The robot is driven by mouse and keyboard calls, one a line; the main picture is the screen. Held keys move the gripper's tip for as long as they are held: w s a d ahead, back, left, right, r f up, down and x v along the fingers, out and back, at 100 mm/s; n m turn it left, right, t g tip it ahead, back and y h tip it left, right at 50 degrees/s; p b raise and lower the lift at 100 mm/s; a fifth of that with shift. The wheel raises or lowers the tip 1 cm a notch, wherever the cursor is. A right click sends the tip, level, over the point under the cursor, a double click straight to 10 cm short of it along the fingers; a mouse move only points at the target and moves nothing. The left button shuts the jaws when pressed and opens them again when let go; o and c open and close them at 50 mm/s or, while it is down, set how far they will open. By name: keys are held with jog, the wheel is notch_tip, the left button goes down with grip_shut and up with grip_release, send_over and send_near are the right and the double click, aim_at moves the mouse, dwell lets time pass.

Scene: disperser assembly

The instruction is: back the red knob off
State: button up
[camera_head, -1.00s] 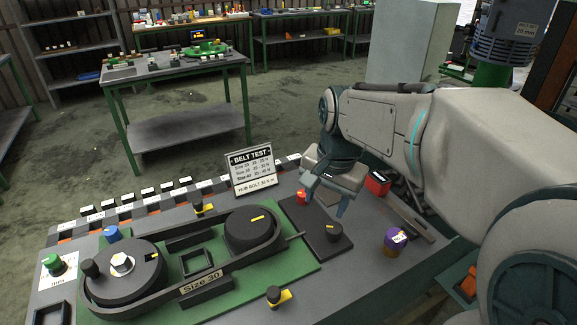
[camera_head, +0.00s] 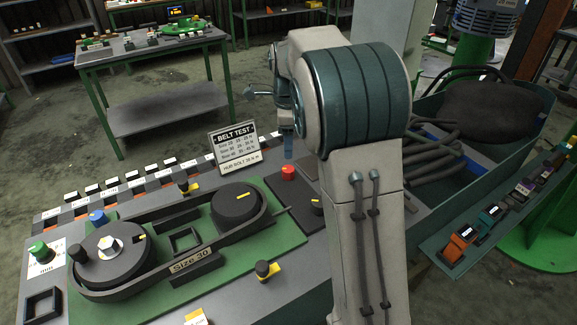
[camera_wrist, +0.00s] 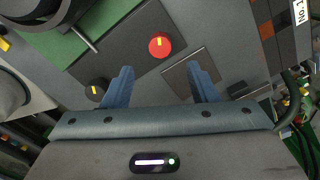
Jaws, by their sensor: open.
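The red knob (camera_head: 288,172) sits on a dark plate (camera_head: 279,189) at the right end of the green belt board. In the wrist view the red knob (camera_wrist: 160,46), with a yellow mark, lies ahead of the fingertips and roughly midway between them. My gripper (camera_wrist: 162,78) is open and empty, and its two blue fingers do not touch the knob. A black knob with a yellow mark (camera_wrist: 96,89) is left of the fingers in the wrist view.
A grey square (camera_wrist: 189,73) lies by the right finger. A bin with hoses (camera_head: 450,150) is right of my arm.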

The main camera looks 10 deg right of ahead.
aim_at(288, 168)
notch_tip(288, 168, down, 9)
jog(key=shift+r, duration=0.1)
dwell(0.3)
jog(key=c, duration=1)
